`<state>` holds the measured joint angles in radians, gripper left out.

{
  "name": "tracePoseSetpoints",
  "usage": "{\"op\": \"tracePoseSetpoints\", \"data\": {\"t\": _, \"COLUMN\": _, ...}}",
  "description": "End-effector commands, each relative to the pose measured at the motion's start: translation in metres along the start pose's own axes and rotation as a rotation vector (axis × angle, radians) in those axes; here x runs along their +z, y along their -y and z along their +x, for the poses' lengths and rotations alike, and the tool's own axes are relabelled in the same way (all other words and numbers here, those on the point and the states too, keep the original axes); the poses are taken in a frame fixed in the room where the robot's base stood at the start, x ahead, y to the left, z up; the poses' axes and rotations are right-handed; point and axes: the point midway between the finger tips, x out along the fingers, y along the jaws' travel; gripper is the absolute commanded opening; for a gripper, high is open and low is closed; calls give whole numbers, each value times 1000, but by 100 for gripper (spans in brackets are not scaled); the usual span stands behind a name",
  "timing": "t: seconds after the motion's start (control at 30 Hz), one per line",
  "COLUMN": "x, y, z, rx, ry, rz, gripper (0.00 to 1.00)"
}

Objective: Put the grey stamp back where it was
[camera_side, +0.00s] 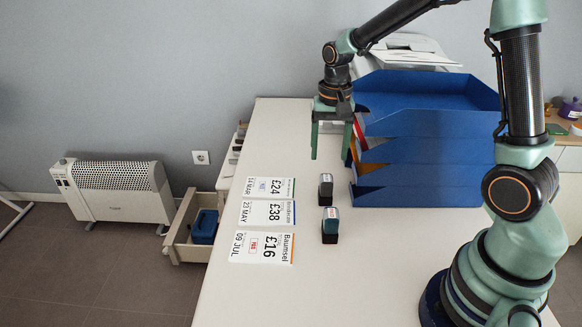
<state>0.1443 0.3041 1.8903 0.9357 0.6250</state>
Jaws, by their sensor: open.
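Two small stamps stand upright on the white table, left of the blue trays. The farther one, the grey stamp (326,185), has a dark grey body and a pale label on top. My gripper (331,156) points down above and behind the grey stamp. Its two green fingers are apart, with nothing between them. It does not touch either stamp.
Three printed cards (266,212) lie in a column left of the stamps. Stacked blue letter trays (425,140) stand close on the right, with a printer (410,50) behind. An open drawer (185,235) holds a blue object. The front table area is clear.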

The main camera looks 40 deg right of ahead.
Motion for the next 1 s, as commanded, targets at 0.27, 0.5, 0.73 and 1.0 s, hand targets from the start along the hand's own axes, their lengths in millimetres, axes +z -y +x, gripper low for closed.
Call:
{"op": "tracePoseSetpoints", "data": {"t": 0.27, "x": 34, "y": -4, "z": -60, "rx": -79, "ry": -126, "rz": -225, "gripper": 72}}
{"op": "tracePoseSetpoints", "data": {"t": 0.5, "x": 76, "y": -17, "z": -101, "rx": -143, "ry": -275, "rz": -478, "gripper": 72}}
{"op": "tracePoseSetpoints", "data": {"t": 0.73, "x": 108, "y": -31, "z": -118, "rx": -178, "ry": -404, "rz": -676, "gripper": 72}}
{"op": "tracePoseSetpoints", "data": {"t": 1.0, "x": 120, "y": -36, "z": -119, "rx": -186, "ry": -456, "rz": -756, "gripper": 72}}
